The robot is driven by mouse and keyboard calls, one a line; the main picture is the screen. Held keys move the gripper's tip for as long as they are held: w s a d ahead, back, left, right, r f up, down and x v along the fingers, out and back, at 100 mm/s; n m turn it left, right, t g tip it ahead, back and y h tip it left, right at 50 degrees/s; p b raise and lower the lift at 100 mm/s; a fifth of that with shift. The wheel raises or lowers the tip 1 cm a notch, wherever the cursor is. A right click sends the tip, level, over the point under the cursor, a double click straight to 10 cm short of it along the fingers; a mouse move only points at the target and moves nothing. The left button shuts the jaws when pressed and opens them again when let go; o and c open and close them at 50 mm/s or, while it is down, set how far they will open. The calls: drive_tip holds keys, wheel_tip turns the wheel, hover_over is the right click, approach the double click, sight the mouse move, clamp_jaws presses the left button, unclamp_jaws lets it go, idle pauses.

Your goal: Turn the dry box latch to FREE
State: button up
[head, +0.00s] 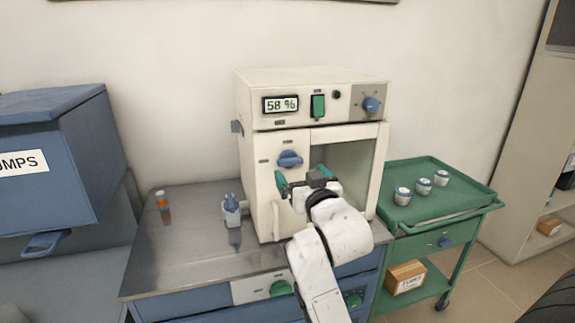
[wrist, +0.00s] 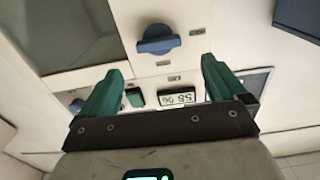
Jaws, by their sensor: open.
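The white dry box (head: 252,185) stands on the metal bench, its display reading 58 %. Its blue latch (head: 290,159) is on the front, below the display, with its handle roughly horizontal. Small labels sit above and left of the latch, too small to read. The wrist view is upside down and shows the latch (wrist: 158,40) beyond the fingertips. My gripper (head: 300,176) has green fingers, spread apart and empty, in front of the box and a little below the latch in the head view. My gripper (wrist: 158,76) does not appear to touch the latch.
A green switch (head: 318,106) and blue knob (head: 371,104) are on the upper panel. A blue-handled item (head: 232,210) and orange vial (head: 163,206) stand left on the bench (head: 185,255). A green cart (head: 440,208) with three small jars is right; a blue cabinet (head: 60,165) is left.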

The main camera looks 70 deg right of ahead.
sight(291, 162)
drive_tip(key=x, duration=0.7)
drive_tip(key=shift+w+d+p, duration=0.15)
drive_tip(key=shift+d+p, duration=0.05)
drive_tip(key=shift+p, duration=0.1)
drive_tip(key=c, duration=1.1)
